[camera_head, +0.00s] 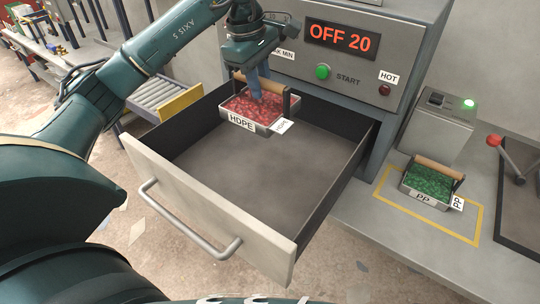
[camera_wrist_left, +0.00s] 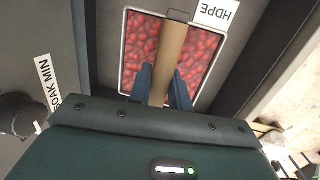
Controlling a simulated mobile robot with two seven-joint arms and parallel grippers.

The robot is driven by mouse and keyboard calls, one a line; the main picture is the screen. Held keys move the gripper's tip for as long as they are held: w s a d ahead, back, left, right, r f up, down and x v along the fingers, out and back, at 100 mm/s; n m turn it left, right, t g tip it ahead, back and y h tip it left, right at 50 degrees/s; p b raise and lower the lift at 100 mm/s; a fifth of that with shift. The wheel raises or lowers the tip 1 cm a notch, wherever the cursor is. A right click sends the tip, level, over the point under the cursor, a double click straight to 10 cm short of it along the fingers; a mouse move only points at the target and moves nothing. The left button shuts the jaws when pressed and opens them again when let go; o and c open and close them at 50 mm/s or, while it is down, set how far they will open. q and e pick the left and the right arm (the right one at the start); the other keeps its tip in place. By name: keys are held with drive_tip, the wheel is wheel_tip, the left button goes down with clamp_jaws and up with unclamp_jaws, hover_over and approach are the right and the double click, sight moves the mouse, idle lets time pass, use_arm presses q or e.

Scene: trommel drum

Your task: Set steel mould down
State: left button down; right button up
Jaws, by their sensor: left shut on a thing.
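A steel mould (camera_head: 244,124) with an HDPE label holds red pellets and has a wooden bar handle across its top. My left gripper (camera_head: 258,92) comes from above and is shut on that handle. In the left wrist view the blue fingers stand on both sides of the wooden handle (camera_wrist_left: 170,60), and the red-filled mould (camera_wrist_left: 126,54) is beneath. The mould is at the back left of the open drawer (camera_head: 290,165); I cannot tell whether it touches the drawer floor. My right gripper is not in view.
The rest of the drawer floor is bare. The machine's panel (camera_head: 340,62) reads OFF 20 and stands behind the drawer. A second mould of green pellets, labelled PP (camera_head: 423,196), sits in a yellow outline on the right bench. A roller conveyor (camera_head: 165,95) is at left.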

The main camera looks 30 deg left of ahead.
sight(252, 114)
use_arm(q)
drive_tip(key=shift+s+f+b, duration=0.15)
drive_tip(key=shift+f+b, duration=0.15)
drive_tip(key=shift+f, duration=3.8)
drive_tip(key=shift+s+f+b, duration=0.1)
drive_tip(key=shift+f+b, duration=0.15)
drive_tip(key=shift+f, duration=3.85)
drive_tip(key=shift+f, duration=0.2)
drive_tip(key=c, duration=1.3)
unclamp_jaws()
drive_tip(key=r, duration=0.4)
drive_tip(key=s+a+r+b, duration=0.1)
drive_tip(key=r, duration=0.7)
drive_tip(key=shift+s+a+r, duration=0.1)
drive_tip(key=shift+s+a, duration=0.05)
drive_tip(key=shift+s, duration=0.2)
drive_tip(key=shift+s, duration=0.1)
